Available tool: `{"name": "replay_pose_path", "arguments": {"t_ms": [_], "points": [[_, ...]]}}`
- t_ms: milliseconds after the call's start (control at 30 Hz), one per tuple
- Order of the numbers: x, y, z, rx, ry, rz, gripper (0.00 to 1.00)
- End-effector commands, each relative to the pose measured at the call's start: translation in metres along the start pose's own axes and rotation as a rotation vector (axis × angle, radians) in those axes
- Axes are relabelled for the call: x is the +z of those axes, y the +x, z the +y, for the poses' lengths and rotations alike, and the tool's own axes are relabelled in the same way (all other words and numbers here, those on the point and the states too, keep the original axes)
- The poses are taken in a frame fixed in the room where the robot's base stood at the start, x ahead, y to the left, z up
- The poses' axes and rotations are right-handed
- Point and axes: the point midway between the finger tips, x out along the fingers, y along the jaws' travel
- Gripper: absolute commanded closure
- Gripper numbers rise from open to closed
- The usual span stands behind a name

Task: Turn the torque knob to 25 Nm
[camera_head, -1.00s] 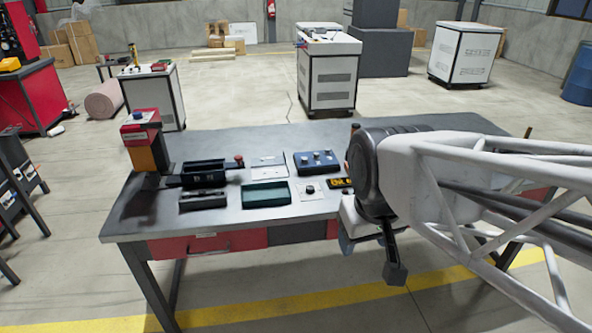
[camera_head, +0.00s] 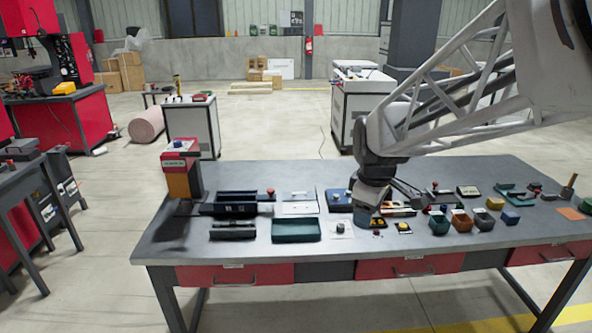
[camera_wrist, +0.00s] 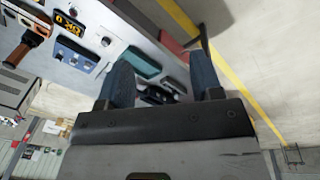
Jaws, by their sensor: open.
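A small dark knob on a pale square plate (camera_head: 340,228) lies near the table's front edge, just left of my gripper. The same plate and knob (camera_wrist: 105,41) show in the wrist view, upper left of my fingers. The knob's scale is too small to read.
A green tray (camera_head: 296,230) and a black tray (camera_head: 233,231) lie left of the plate. A blue box with knobs (camera_head: 338,200) stands behind it. Small bins (camera_head: 460,220) and other small parts crowd the right. A red-topped post (camera_head: 182,165) stands at the left end.

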Motion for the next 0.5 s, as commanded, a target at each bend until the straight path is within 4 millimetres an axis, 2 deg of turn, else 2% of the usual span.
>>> {"name": "replay_pose_path", "arguments": {"t_ms": [500], "points": [[-0.059, 0.058, 0.091, -0.044, -0.455, -0.016, 0.40]]}}
